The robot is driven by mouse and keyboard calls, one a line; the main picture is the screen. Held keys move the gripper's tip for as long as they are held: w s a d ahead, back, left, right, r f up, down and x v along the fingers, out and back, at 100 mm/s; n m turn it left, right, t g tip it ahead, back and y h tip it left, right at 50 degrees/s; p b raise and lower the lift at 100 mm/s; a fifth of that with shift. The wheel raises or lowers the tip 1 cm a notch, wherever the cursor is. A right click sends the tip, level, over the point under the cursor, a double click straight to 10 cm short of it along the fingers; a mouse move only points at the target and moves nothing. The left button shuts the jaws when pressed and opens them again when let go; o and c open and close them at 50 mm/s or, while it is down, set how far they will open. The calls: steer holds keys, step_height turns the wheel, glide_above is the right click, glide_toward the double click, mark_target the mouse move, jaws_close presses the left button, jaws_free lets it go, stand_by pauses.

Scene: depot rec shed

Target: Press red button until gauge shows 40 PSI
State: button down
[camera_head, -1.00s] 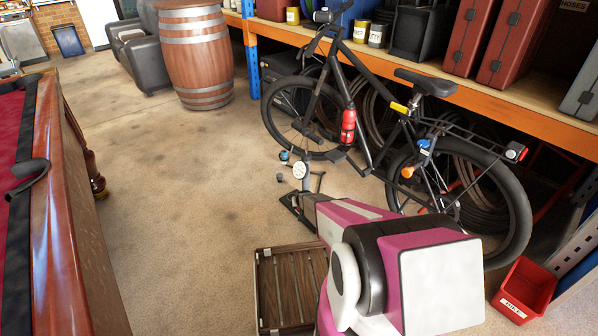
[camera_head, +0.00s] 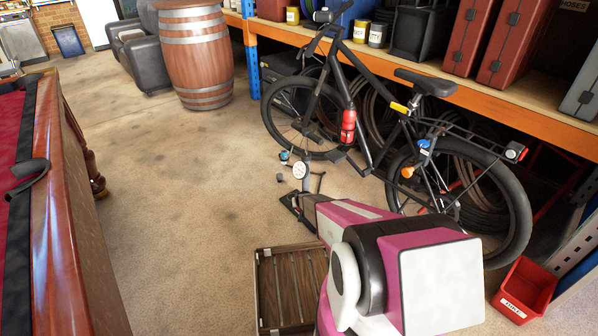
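The gauge face is too small to read. I cannot make out a red button on the pump. My pink and black arm covers the lower middle of the picture and hides part of the pump's base.
A wooden slatted crate (camera_head: 257,290) sits on the floor left of my arm. A red bin (camera_head: 526,287) is at lower right. An orange-edged shelf (camera_head: 530,115) runs behind the bicycle. A pool table (camera_head: 50,210) and a barrel (camera_head: 197,60) flank open floor.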

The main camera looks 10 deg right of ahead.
steer(key=shift+f, duration=0.7)
steer(key=shift+r, duration=1.05)
steer(key=shift+f, duration=0.9)
stand_by(0.7)
steer(key=shift+r, duration=0.9)
steer(key=shift+r, duration=0.1)
stand_by(0.3)
steer(key=shift+r, duration=2.85)
